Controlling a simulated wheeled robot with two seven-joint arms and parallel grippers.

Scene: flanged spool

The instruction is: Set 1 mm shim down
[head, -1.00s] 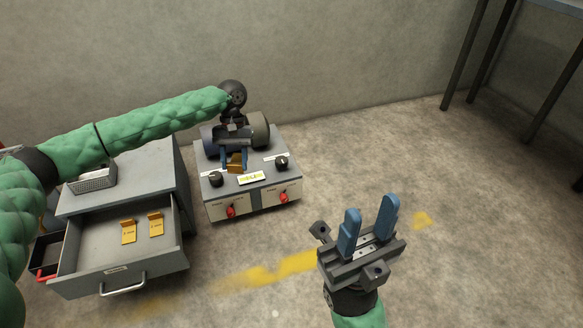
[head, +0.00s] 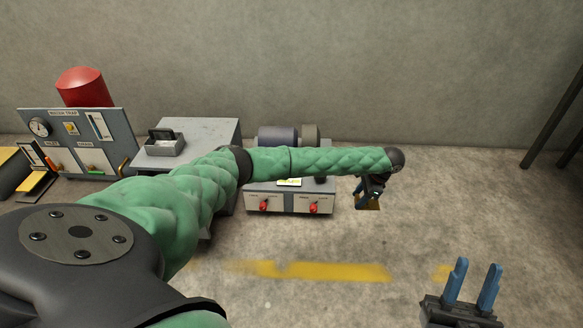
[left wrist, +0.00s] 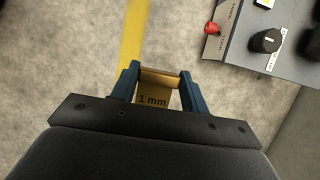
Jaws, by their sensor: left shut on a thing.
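The 1 mm shim (left wrist: 154,97) is an amber tab with its "1 mm" mark readable in the left wrist view. My left gripper (left wrist: 160,80) is shut on it, with one blue finger on each side. In the head view the shim (head: 367,204) hangs below my left gripper (head: 366,190), over the floor to the right of the grey machine. My right gripper (head: 474,284) is at the lower right with its blue fingers apart and nothing between them.
The grey machine (head: 290,203) with red switches and a dark roller stands by the wall. A grey cabinet (head: 205,133) carries a small bin (head: 165,146). A gauge panel (head: 75,128) stands at left. My left arm hides the drawer area. The floor at right is clear.

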